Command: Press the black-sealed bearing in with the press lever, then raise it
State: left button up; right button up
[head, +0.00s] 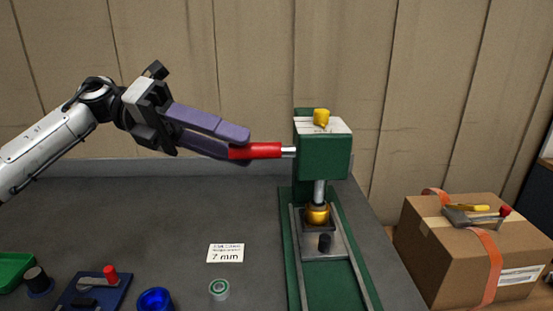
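The green arbor press (323,158) stands on the dark bench at right of centre. Its red press lever (256,151) sticks out level to the left of the press head. My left gripper (240,150) is at the lever's outer end, with its purple fingers around the red grip. The ram (319,193) comes down from the head, and a brass-coloured piece (317,214) sits under it on the press plate. No black-sealed bearing can be made out there. A small ring with a green seal (219,288) lies on the bench at the front. My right gripper is not in view.
A card reading 7 mm (226,253) lies left of the press. A blue cup (155,300), a dark blue fixture with a red knob (97,290) and a green tray (14,270) line the front left. A cardboard box (474,250) with tools stands at right.

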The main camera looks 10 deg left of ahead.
aim_at(276, 157)
pick_arm(q)
jog(key=p+x, duration=0.1)
jog(key=x, duration=0.6)
jog(key=shift+d+f, duration=0.1)
jog(key=shift+d, duration=0.2)
grip_shut()
